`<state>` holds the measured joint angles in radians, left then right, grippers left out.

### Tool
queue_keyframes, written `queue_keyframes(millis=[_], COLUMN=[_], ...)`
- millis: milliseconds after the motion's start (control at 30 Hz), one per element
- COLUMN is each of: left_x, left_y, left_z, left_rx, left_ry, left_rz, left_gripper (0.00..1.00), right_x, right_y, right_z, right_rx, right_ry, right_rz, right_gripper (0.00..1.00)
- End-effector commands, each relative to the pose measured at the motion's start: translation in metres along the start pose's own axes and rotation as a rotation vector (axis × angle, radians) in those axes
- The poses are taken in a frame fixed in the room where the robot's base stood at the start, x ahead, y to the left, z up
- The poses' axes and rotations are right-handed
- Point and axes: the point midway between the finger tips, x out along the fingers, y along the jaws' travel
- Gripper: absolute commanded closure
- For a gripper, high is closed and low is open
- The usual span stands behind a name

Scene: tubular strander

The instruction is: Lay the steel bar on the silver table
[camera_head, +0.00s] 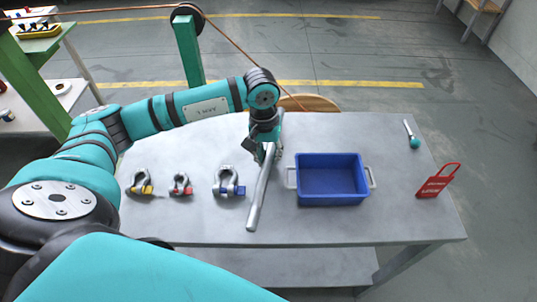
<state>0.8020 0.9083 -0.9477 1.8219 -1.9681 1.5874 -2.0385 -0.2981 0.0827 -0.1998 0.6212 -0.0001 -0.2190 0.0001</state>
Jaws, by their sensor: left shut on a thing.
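The steel bar (257,200) is a long grey rod over the middle of the silver table (338,228). Its near end points toward the table's front edge and its far end runs up behind my left gripper. My left gripper (268,158) points down and is shut on the bar. I cannot tell whether the bar touches the tabletop or is held just above it. My right gripper is not in view.
A blue bin (331,180) stands right of the bar. Shackles with yellow (142,185), red (181,186) and blue (229,183) pins lie to its left. A red tag (437,182) and a teal-ended tool (413,138) lie at right. A green post (188,50) stands behind.

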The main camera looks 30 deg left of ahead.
Motion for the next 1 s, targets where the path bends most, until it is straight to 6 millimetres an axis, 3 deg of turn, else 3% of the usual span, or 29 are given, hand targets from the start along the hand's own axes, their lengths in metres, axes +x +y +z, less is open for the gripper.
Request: queue_keyframes(millis=[333, 367, 533, 833, 1000], left_x=[0.004, 0.005, 0.005, 0.003, -0.011], left_y=[0.0, -0.001, 0.0, 0.0, 0.001], left_z=[-0.001, 0.0, 0.0, 0.0, 0.0], left_rx=[0.0, 0.0, 0.0, 0.0, 0.0], left_ry=[0.002, 0.0, 0.0, 0.0, 0.001], left_rz=[0.002, 0.0, 0.0, 0.0, 0.0], left_gripper=[1.0, 0.79, 0.56, 0.56, 0.56], right_x=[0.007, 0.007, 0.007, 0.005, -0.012], right_y=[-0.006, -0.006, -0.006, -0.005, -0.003], right_z=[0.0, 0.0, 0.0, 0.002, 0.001], right_rx=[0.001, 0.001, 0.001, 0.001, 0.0], right_ry=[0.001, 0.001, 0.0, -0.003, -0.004], right_rz=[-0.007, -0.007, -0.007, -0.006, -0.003], right_gripper=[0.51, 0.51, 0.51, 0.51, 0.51])
